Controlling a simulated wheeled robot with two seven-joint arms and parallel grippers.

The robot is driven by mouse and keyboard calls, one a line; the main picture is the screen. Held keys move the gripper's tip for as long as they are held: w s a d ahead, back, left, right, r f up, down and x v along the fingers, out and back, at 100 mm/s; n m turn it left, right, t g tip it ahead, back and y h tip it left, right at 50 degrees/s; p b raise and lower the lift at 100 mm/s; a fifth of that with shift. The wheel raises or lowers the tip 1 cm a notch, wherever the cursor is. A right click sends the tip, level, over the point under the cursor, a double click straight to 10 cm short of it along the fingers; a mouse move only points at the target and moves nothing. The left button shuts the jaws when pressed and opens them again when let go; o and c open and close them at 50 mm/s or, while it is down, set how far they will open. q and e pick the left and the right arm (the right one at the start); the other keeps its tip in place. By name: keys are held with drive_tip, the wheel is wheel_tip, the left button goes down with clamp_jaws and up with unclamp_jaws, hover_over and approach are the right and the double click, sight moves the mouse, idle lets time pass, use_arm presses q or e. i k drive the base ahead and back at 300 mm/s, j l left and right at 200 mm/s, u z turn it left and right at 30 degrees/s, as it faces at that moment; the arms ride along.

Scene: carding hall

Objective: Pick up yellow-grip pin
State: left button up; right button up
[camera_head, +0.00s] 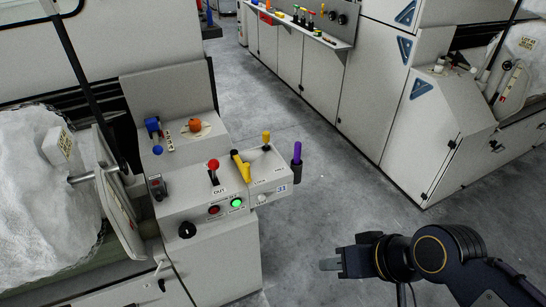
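A small pin with a yellow grip (266,138) stands upright on the top of the white control box (265,165) of the near machine. A larger yellow lever-like handle (241,168) tilts on the same box, left of it. My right gripper (330,264) is at the lower middle right, above the floor and apart from the box, with its fingers pointing left. I cannot tell whether its fingers are open or shut; nothing shows between them. My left gripper is not in view.
A red-knobbed lever (214,170), a lit green button (237,203) and a purple-grip pin (297,155) are on or beside the box. A white fibre mass (45,200) lies at left. Far cabinets (330,80) carry a shelf of coloured handles. Grey floor (340,190) is clear between.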

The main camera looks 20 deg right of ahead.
sight(265, 135)
drive_tip(key=u, duration=0.45)
drive_tip(key=k+u, duration=0.15)
drive_tip(key=u, duration=0.7)
drive_tip(key=k+j+u, duration=0.1)
drive_tip(key=u, duration=0.35)
drive_tip(key=l, duration=0.8)
drive_tip(key=l+u, duration=0.1)
drive_tip(key=l, duration=0.75)
drive_tip(key=k+l, duration=0.1)
drive_tip(key=l, duration=0.7)
drive_tip(key=l+u, duration=0.1)
drive_tip(key=l, duration=0.75)
drive_tip(key=k+l+u, duration=0.1)
drive_tip(key=l, duration=0.7)
